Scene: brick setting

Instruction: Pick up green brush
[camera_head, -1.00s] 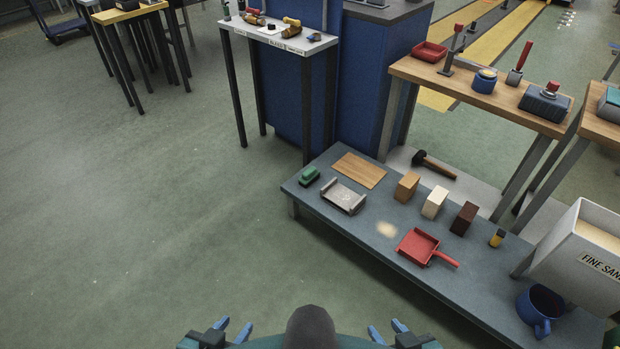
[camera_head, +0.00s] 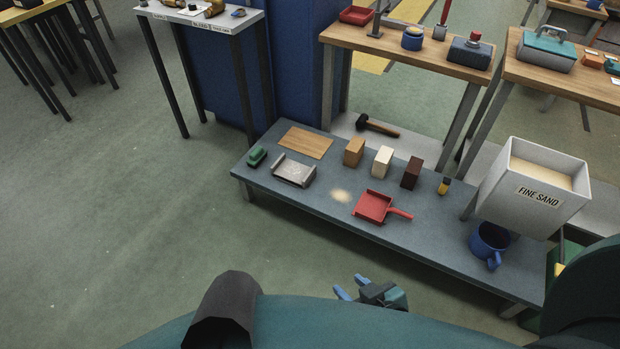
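The green brush (camera_head: 257,156) lies on the low grey-blue bench (camera_head: 330,210), at its left end near the edge. It sits left of a grey metal tray (camera_head: 293,171) and a flat wooden board (camera_head: 306,142), apart from both. My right gripper (camera_head: 350,286) is at the bottom centre, in front of the bench and well away from the brush. Its two blue fingers are apart, with nothing between them. My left gripper is not in view.
Three blocks (camera_head: 382,161), a red dustpan (camera_head: 372,206), a yellow-and-dark item (camera_head: 444,186), a blue mug (camera_head: 489,243) and a sand bin (camera_head: 535,190) occupy the bench. A hammer (camera_head: 376,126) lies behind. The floor (camera_head: 130,230) left of the bench is clear.

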